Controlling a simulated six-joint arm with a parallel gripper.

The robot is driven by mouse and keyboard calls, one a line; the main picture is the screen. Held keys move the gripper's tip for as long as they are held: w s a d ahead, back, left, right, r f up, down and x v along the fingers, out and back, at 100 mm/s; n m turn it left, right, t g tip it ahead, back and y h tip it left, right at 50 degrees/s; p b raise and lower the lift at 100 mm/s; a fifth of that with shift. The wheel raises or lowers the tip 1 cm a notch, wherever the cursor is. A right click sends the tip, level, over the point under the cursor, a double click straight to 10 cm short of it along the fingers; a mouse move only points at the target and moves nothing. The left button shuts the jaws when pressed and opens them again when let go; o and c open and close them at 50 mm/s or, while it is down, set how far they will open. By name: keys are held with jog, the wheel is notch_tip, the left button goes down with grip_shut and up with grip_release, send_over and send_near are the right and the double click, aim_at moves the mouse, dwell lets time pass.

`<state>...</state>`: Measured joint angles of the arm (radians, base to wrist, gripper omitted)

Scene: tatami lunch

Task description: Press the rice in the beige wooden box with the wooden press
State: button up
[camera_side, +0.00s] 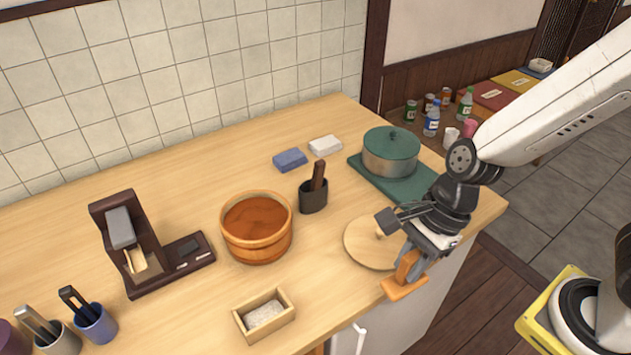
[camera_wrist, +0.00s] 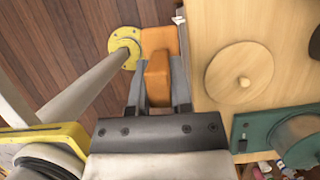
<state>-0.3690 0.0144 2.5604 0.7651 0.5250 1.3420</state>
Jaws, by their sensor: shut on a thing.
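The beige wooden box (camera_side: 243,323) sits near the front edge of the counter in the side view, with white rice (camera_side: 264,314) inside. My gripper (camera_side: 411,262) is shut on the handle of the orange-brown wooden press (camera_side: 404,289), to the right of the box and well apart from it. The press is upright, its flat block down. In the wrist view, the press (camera_wrist: 157,40) is between the fingers of my gripper (camera_wrist: 160,82) and shows over the floor, beside the counter edge. The box is out of the wrist view.
A round wooden lid (camera_side: 368,244) lies just left of my gripper. Behind it a green-lidded pot (camera_side: 390,153) stands on a green board. A wooden tub (camera_side: 257,247) and dark holder (camera_side: 314,197) stand farther left. Counter between lid and box is clear.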

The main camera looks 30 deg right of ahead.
grip_shut()
jog(key=shift+w, duration=0.1)
jog(key=shift+w+a, duration=0.15)
jog(key=shift+a, duration=0.05)
jog(key=w+a+f, duration=0.1)
jog(key=w+a, duration=0.5)
jog(key=a, duration=0.3)
jog(key=w+a+f, duration=0.2)
jog(key=w+a, duration=0.4)
jog(key=a, duration=0.4)
jog(key=shift+w+n, duration=0.4)
